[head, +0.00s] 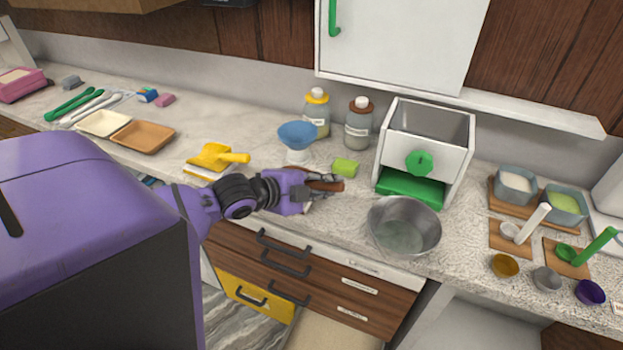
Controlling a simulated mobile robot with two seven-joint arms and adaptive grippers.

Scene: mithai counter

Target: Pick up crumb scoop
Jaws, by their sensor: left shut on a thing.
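A yellow scoop-shaped tool (215,157) with a yellow handle lies on the counter at centre left, resting on a white piece. It is left of my left gripper and apart from it. My left gripper (322,187) is over the counter's front edge, left of the steel bowl. It is shut on a small brown thing (328,184), mostly hidden by the fingers; I cannot tell whether this is the crumb scoop. My right gripper is not in view.
A steel bowl (404,226) stands just right of the gripper. Small bowls and tubs crowd the right; trays lie left.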

